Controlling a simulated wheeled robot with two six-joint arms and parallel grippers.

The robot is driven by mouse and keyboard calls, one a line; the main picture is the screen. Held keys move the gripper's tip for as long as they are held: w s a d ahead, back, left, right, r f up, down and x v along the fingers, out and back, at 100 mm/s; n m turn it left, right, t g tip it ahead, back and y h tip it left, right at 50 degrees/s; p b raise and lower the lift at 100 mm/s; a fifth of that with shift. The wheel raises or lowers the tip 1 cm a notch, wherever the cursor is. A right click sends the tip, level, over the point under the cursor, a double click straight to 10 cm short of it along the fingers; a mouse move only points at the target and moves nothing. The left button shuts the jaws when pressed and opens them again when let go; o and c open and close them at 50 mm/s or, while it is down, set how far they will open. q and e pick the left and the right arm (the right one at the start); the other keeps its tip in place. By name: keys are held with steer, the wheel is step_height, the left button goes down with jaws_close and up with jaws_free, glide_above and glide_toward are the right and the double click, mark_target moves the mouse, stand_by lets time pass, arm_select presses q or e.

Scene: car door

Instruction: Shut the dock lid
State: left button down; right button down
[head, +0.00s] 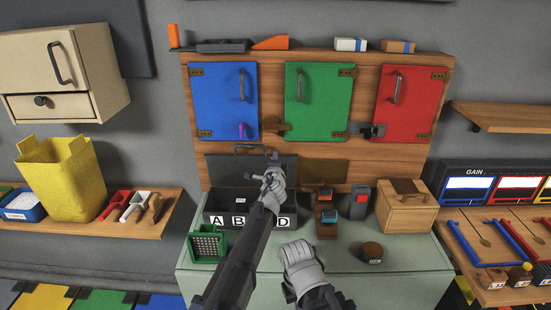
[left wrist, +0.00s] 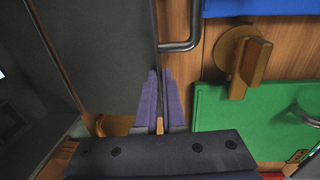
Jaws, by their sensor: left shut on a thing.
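The dock is a dark grey box lettered A B D (head: 214,221) on its front, standing on the pale green bench; my left arm covers part of the lettering. Its dark grey lid (head: 226,170) stands raised, upright at the back, with a bar handle (head: 250,147) on its top edge. My left gripper (head: 271,161) is at the lid's upper right part. In the left wrist view its fingers (left wrist: 161,92) are shut on the edge of the lid (left wrist: 105,50), beside the handle (left wrist: 181,45). My right gripper (head: 300,258) is low over the bench front; its fingers are hidden.
Blue (head: 222,95), green (head: 317,95) and red (head: 408,95) doors hang behind the bench. A green basket (head: 207,245) stands front left of the dock. A wooden box (head: 407,208) and a round brown item (head: 372,251) stand to the right.

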arm_select(q)
steer(key=shift+s+f, duration=0.1)
steer(key=shift+s, duration=1.25)
steer(key=c, duration=1.1)
jaws_free()
steer(key=shift+s, duration=0.2)
steer(key=shift+c, duration=0.2)
steer(key=shift+o, duration=0.9)
steer(key=shift+w, duration=0.1)
